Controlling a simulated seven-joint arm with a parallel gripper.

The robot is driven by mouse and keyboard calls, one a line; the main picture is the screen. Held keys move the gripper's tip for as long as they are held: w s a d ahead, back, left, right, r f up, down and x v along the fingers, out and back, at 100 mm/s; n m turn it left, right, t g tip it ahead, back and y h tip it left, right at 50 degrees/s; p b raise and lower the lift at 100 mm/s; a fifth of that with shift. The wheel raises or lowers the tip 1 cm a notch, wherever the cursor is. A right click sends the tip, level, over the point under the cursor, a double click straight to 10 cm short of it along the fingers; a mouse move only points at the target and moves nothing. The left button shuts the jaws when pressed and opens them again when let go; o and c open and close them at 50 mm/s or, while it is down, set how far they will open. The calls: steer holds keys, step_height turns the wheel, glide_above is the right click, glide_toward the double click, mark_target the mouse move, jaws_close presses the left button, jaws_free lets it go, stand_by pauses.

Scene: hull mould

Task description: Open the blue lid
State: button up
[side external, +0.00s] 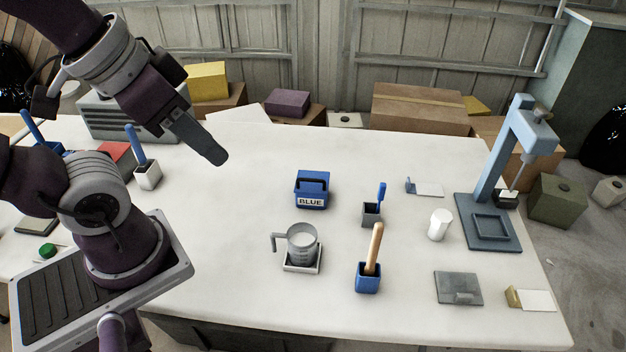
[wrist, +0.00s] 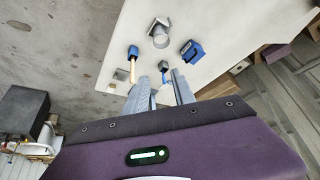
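A small blue box marked BLUE (side external: 311,202) stands on the white table near its middle. Its blue lid (side external: 312,179) is on top and looks closed, with a dark recess or handle that is too small to make out. The box also shows in the wrist view (wrist: 192,52), beyond the fingers and to the right. My gripper (side external: 215,155) is in the air to the left of the box and above the table, apart from it. In the wrist view its two fingers (wrist: 162,88) are spread, with nothing held between them.
A glass jug (side external: 301,241) stands in front of the box. A blue holder with a wooden handle (side external: 368,279), a grey holder with a blue brush (side external: 371,214) and a white cup (side external: 439,225) are to the right. A blue press (side external: 490,215) stands at far right.

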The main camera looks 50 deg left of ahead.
steer(key=w+a+f+m+g+y, duration=0.1)
steer(key=w+a+m, duration=0.1)
steer(key=w, duration=0.4)
steer(key=w+a+f+m+g, duration=0.1)
steer(key=w+a, duration=0.1)
steer(key=w, duration=0.4)
steer(key=m+g, duration=0.2)
steer(key=m, duration=0.4)
glide_above(311, 190)
steer(key=shift+y, duration=0.3)
step_height(311, 190, down, 28)
steer(key=shift+r, duration=0.25)
jaws_close()
